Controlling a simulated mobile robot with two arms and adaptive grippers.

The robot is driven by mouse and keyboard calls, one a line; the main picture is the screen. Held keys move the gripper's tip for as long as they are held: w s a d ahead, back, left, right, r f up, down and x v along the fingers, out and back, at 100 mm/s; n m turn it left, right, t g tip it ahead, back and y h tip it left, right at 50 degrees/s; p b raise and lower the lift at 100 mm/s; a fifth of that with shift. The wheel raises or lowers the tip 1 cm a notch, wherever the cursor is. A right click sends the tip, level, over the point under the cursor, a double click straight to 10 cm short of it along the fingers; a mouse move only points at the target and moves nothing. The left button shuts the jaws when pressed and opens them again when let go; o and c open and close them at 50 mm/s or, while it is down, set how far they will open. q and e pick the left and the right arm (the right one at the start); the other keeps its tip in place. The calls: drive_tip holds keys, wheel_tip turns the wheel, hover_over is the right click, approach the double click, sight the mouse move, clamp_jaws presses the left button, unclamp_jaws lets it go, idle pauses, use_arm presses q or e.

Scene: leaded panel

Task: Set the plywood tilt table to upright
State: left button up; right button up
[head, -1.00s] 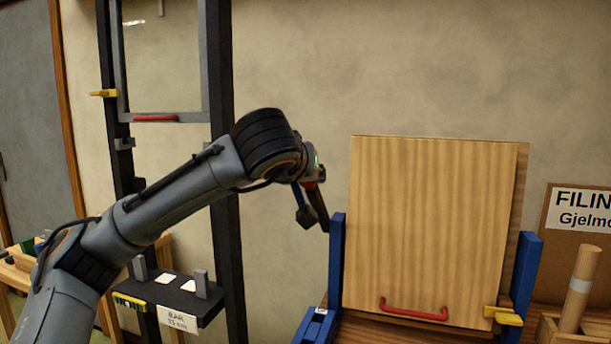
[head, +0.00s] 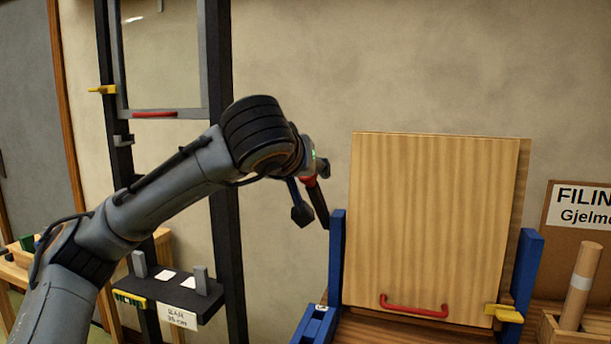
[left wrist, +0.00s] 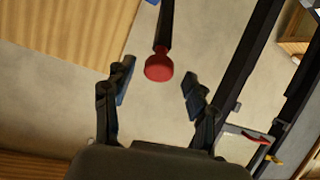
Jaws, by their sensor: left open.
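The plywood tilt table (head: 430,220) is a pale wooden panel standing close to upright between two blue posts; its exact tilt is hard to tell. It has a red handle (head: 413,310) low on its face and a yellow catch (head: 504,313) at its lower right. A black lever with a red knob (head: 308,181) slants up-left from the left blue post (head: 336,265). My left gripper (head: 311,191) is open around this knob end. In the left wrist view the red knob (left wrist: 158,67) shows between the spread fingers (left wrist: 158,80), apart from both. My right gripper is not in view.
A dark frame (head: 222,180) with a glass panel (head: 162,55) and a small shelf (head: 170,290) stands left, behind my arm. Bare wall lies behind the gripper.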

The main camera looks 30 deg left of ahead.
use_arm(q)
drive_tip(key=v, duration=0.9)
drive_tip(key=shift+s, duration=0.1)
